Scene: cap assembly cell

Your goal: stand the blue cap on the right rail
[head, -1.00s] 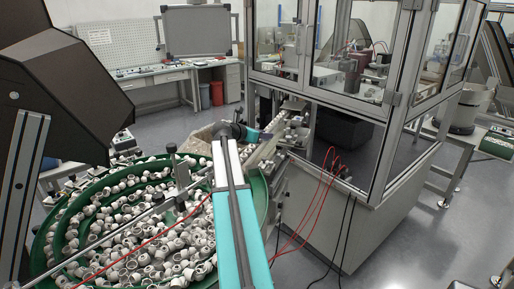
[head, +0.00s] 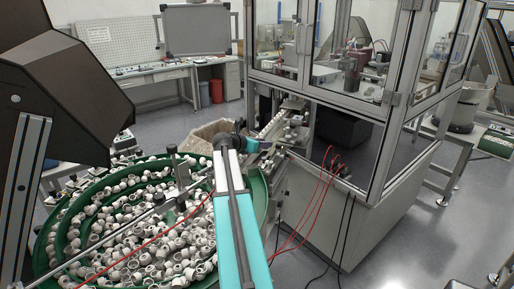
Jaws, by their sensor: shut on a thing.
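My gripper (head: 267,147) is small in the head view, at the far end of my arm, beside the rails and just past the bowl's rim. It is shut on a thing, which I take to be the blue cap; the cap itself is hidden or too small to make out. Two rails with pale caps on them run from near the bowl towards the glazed cabinet. The right rail (head: 292,136) lies close to the right of my gripper. I cannot tell whether gripper and rail touch.
A green feeder bowl (head: 262,200) full of white caps fills the lower left. A glazed cabinet (head: 352,205) stands right of the rails, with red cables (head: 322,180) hanging in front. A dark hopper (head: 60,90) is at the left. An open bin (head: 205,133) stands behind my wrist.

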